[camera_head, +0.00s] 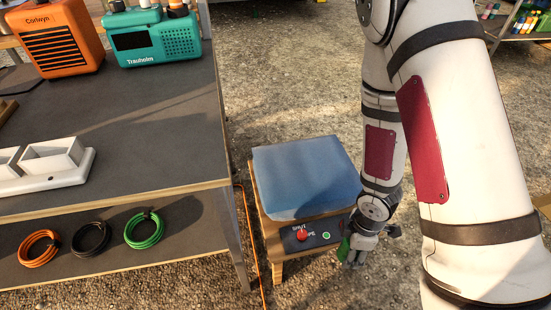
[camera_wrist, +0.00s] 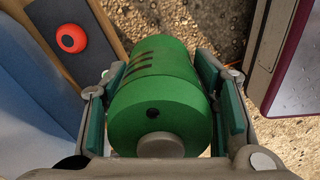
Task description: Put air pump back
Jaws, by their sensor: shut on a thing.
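A green cylinder, which I take to be the air pump (camera_wrist: 155,105), has dark stripes and a grey round knob on its near end. My gripper (camera_head: 355,255) is shut on it, with a finger pad on each side in the wrist view. In the head view only a small green part of the pump (camera_head: 343,250) shows; my gripper hides the rest. The gripper hangs low, just right of a small wooden stand with a blue soft top (camera_head: 303,175). Whether the pump touches the ground or the stand I cannot tell.
The stand's front panel has a red button (camera_head: 302,235) and a green button (camera_head: 326,236). A grey workbench (camera_head: 150,130) at left bears an orange heater-like box (camera_head: 60,40), a teal radio (camera_head: 150,40) and a white holder (camera_head: 50,180). Coiled cables lie on its shelf.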

